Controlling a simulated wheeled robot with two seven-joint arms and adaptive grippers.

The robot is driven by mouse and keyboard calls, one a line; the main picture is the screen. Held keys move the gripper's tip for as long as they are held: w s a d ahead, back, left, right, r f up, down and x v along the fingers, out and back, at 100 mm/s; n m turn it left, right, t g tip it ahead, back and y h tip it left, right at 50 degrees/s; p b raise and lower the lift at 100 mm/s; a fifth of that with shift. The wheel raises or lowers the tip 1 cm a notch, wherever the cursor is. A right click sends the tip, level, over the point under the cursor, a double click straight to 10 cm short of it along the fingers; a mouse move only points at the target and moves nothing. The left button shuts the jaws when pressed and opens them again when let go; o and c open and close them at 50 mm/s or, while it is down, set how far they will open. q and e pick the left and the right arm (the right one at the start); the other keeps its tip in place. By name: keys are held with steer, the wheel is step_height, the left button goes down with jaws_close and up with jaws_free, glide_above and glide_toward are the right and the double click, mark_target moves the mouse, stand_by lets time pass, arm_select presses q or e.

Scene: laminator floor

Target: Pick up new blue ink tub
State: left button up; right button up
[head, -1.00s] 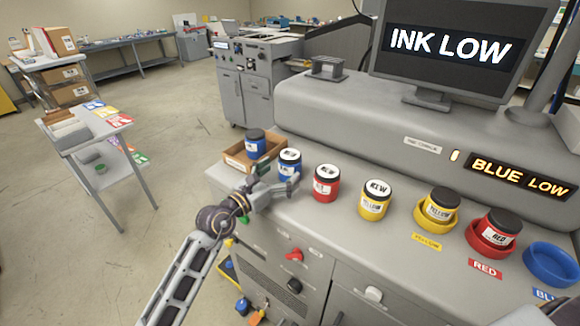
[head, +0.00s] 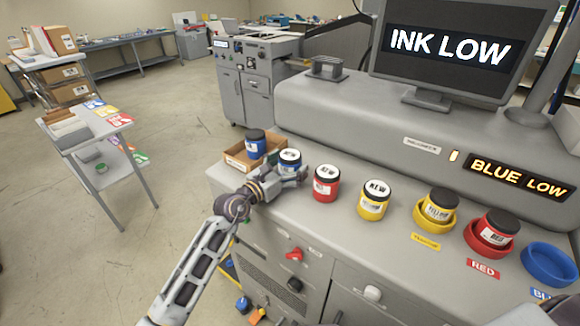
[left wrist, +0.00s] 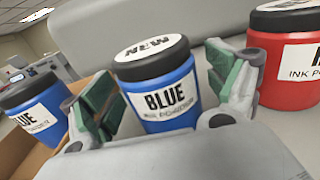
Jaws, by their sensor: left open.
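The new blue ink tub (head: 289,159) stands upright on the grey counter, with a black lid and a white label. In the left wrist view the blue tub (left wrist: 163,90) shows between the two fingers, its label reading BLUE. My left gripper (head: 290,174) is open, with its fingers on either side of the tub's near side. In the left wrist view the left gripper's green-padded fingers (left wrist: 168,95) look apart from the tub, though contact is hard to judge. My right gripper is not in view.
Another blue tub (head: 255,145) sits in a cardboard tray (head: 237,161) just left. A red NEW tub (head: 326,184) and a yellow NEW tub (head: 373,201) stand to the right. An empty blue ring holder (head: 550,264) is at the far right.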

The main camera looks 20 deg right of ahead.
arm_select(q)
steer(key=c, duration=1.3)
steer(key=shift+r, duration=0.1)
steer(key=shift+c, duration=0.2)
steer(key=shift+r, duration=4.95)
